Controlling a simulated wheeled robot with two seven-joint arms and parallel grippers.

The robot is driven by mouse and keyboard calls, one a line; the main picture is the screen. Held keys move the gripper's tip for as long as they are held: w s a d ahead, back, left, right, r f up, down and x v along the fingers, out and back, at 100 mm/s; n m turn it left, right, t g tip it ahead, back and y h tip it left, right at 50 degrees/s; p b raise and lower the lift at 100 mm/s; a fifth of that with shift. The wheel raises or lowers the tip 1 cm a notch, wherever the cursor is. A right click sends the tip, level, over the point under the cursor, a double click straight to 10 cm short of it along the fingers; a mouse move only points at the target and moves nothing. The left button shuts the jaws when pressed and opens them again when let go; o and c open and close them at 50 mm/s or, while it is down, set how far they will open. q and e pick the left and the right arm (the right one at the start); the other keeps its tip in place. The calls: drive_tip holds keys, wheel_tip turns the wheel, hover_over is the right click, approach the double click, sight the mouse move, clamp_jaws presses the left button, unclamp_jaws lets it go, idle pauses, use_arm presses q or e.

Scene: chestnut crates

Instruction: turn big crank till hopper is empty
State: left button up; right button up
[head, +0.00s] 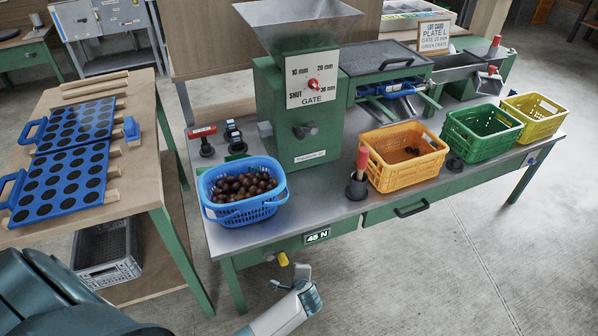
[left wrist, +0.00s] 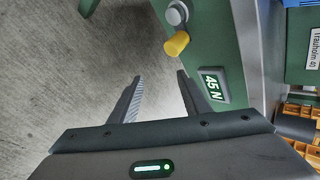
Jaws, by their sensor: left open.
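A grey steel hopper (head: 297,22) tops the green machine (head: 305,155); no contents show in its visible part. The gate dial (head: 314,84) has a red knob at its centre. A yellow handle (head: 283,259) sticks out from the table front beside a "45 N" display (head: 317,236); it may be the big crank. In the left wrist view the yellow handle (left wrist: 176,44) sits by a grey round hub (left wrist: 177,13). My left gripper (head: 290,277) is open and empty, just below and apart from the handle; its fingers (left wrist: 160,77) point towards it. My right gripper is out of view.
A blue basket (head: 240,209) of chestnuts stands on the steel table. An orange crate (head: 405,172) holds a few dark pieces; a green crate (head: 485,150) and yellow crate (head: 540,125) stand to its right. A wooden bench (head: 120,205) with blue plates is at left.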

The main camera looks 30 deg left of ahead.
use_arm(q)
drive_tip(key=w+a+r+m+t+y+b, duration=0.1)
drive_tip(key=w+r+y, duration=0.2)
drive_tip(key=w+r, duration=0.3)
drive_tip(key=w+a+r+m+t+y+b, duration=0.1)
drive_tip(key=w+r, duration=0.6)
drive_tip(key=r, duration=0.8)
drive_tip(key=w+a+r+m+t+y+b, duration=0.1)
drive_tip(key=w+r+m+t+y+b, duration=0.1)
drive_tip(key=w+r, duration=0.5)
wheel_tip(320, 180, up, 4)
drive_tip(key=t+y, duration=0.1)
drive_tip(key=y, duration=0.1)
drive_tip(key=shift+a+r+y+b, duration=0.15)
drive_tip(key=shift+a+y+b, duration=0.15)
drive_tip(key=shift+b, duration=0.1)
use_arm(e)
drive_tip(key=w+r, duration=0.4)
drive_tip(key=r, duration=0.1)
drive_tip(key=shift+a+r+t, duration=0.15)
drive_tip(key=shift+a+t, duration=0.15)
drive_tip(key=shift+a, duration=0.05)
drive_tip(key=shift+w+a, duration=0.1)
